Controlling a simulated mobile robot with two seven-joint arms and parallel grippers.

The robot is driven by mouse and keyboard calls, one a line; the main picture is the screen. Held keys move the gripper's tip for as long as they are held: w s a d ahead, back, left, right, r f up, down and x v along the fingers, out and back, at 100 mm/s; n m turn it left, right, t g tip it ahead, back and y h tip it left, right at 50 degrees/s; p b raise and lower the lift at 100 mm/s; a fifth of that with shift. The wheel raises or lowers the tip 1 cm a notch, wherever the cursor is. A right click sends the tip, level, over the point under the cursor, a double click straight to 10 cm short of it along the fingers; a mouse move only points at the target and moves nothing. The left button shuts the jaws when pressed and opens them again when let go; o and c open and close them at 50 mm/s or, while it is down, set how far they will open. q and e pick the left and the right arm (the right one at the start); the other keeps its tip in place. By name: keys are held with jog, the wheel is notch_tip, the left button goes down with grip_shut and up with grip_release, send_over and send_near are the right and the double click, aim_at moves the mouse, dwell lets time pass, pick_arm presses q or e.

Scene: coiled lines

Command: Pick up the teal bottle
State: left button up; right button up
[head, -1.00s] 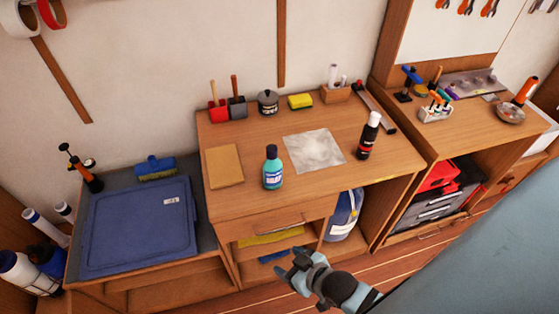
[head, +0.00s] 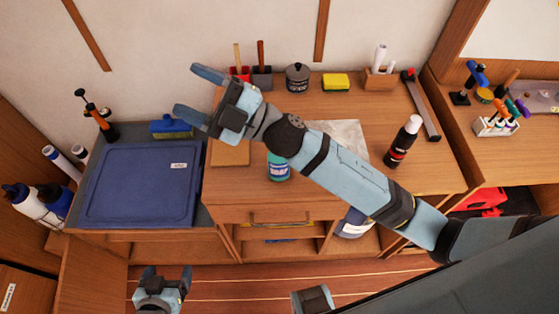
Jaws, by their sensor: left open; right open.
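The teal bottle (head: 278,171) stands on the wooden cabinet top (head: 235,192), near its front edge. Only its lower body and part of its label show, because my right arm covers its top in the head view. My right gripper (head: 187,89) is open and empty. It lies up and to the left of the bottle in the picture, with its fingers pointing left. My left gripper (head: 167,271) is open and empty, low in the picture in front of the cabinets, well below and left of the bottle.
A dark bottle with a white cap (head: 403,142) stands to the right. A cardboard-coloured sheet (head: 230,156) and a grey sheet (head: 350,138) lie near the teal bottle, partly covered by my arm. A pot (head: 298,78) and yellow sponge (head: 335,84) stand behind. A blue lid (head: 135,195) lies left.

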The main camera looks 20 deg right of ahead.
jog(key=s+a+n+g+h, duration=0.1)
jog(key=s+a+n+g, duration=0.4)
jog(key=n+g, duration=0.85)
notch_tip(320, 180, down, 6)
jog(key=n+g+h, duration=0.4)
jog(key=n+h, duration=0.1)
jog(key=h, duration=0.3)
jog(key=w+d+f+t+h, duration=0.2)
jog(key=w+d+h, duration=0.45)
jog(key=d, duration=0.25)
jog(key=w+d+f+t+h, duration=0.2)
jog(key=w+d+h, duration=0.3)
jog(key=d+h, duration=0.35)
jog(key=shift+m+y, duration=0.4)
jog(key=shift+m, duration=0.05)
jog(key=x, duration=0.7)
jog(key=shift+s+d+f+p, duration=0.3)
jog(key=shift+s+d, duration=0.05)
jog(key=shift+s+a+p+x, duration=0.15)
jog(key=shift+p+x, duration=0.35)
jog(key=shift+x, duration=0.85)
jog(key=shift+s+a+p+x, duration=0.15)
jog(key=shift+p+x, duration=0.3)
jog(key=shift+x, duration=0.9)
jog(key=shift+r, duration=0.1)
grip_shut()
